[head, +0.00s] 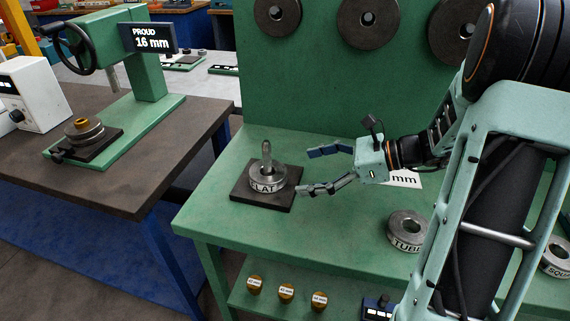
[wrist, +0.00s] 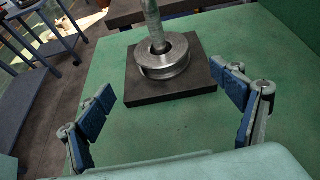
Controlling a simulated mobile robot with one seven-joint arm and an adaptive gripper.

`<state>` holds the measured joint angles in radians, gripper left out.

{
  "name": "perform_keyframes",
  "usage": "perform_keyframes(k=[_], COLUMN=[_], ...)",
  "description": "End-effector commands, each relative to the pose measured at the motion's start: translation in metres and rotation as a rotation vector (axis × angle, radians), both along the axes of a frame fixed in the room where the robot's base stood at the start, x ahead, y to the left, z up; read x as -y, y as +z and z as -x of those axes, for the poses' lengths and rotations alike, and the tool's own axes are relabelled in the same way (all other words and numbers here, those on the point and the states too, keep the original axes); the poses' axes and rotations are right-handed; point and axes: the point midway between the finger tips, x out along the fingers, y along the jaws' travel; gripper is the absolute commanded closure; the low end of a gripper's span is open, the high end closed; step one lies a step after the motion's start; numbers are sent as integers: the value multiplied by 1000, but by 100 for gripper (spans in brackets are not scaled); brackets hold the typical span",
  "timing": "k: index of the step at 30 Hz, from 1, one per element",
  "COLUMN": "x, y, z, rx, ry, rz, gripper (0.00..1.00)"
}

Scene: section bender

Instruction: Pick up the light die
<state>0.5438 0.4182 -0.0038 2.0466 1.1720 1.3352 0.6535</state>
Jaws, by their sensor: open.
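A grey metal ring die marked "FLAT" (head: 268,187) lies on a dark square plate (head: 250,199) on the green bench, around an upright grey pin (head: 266,156). A ring die marked "TUBE" (head: 406,231) and one with a partly hidden label starting "SQU" (head: 556,258) lie further right. No label reads "light", so I cannot tell which die that is. My gripper (head: 308,172) is open and empty, just right of the FLAT die, its fingers pointing at it. In the wrist view the ring (wrist: 163,58) is ahead, beyond the spread fingers, apart from them.
Large grey discs (head: 367,20) hang on the green back panel. Several brass pieces with mm labels (head: 286,292) stand on the lower shelf. Left is a brown table (head: 75,180) with a green press (head: 150,75) reading "PROUD 16 mm". The bench front between the dies is clear.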

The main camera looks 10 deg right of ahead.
Motion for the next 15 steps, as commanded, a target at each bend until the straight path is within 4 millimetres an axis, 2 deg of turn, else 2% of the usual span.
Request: perform_keyframes(k=[4, 12, 15], x=[-11, -46, -52], y=[1, -14, -17], z=[-6, -20, -23], rx=[-16, -16, -15], ry=[-19, -18, -19], rz=[-54, -54, -50], gripper=[14, 14, 14])
